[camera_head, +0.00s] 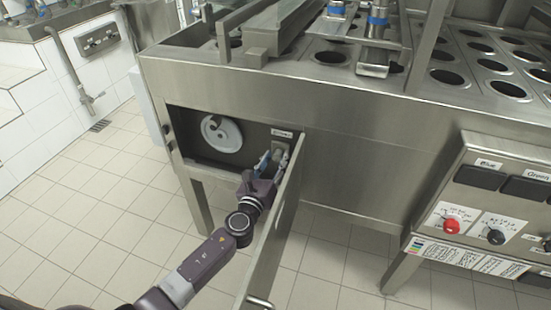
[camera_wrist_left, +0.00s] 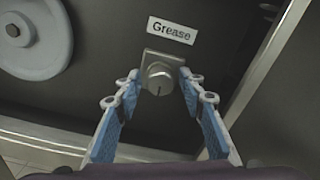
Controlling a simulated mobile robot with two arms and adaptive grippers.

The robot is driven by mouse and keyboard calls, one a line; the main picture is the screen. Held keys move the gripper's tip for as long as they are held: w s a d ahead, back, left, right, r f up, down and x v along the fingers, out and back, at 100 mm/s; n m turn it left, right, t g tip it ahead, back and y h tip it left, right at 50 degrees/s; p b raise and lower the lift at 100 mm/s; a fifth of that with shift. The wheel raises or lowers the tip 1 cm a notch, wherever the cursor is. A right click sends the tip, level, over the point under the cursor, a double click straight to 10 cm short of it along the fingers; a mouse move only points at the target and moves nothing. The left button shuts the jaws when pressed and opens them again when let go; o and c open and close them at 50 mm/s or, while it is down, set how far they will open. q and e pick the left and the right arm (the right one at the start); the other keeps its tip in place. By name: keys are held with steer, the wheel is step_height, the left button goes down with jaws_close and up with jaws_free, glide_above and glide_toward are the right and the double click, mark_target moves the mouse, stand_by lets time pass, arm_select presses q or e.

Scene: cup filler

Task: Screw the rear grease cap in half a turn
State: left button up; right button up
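The grease cap (camera_wrist_left: 158,78) is a small round metal knob on a square plate, below a white "Grease" label (camera_wrist_left: 172,30). It sits in the open compartment of the steel machine. A dark mark shows low on its face. My left gripper (camera_head: 273,157) reaches into the compartment. In the left wrist view my left gripper (camera_wrist_left: 160,85) has its two blue-padded fingers apart, one on each side of the cap. Whether the pads touch the cap I cannot tell. In the head view the gripper partly hides the cap. My right gripper is not in view.
A grey wheel (camera_head: 221,133) is at the compartment's left; it also shows in the wrist view (camera_wrist_left: 30,35). The open steel door (camera_head: 272,245) stands close to the right of my left gripper. A control panel (camera_head: 485,205) is at the far right. The tiled floor at left is free.

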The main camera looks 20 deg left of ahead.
arm_select(q)
steer(key=shift+s+r, duration=0.1)
steer(key=s, duration=1.1)
steer(key=shift+s+a, duration=0.25)
steer(key=shift+s, duration=0.15)
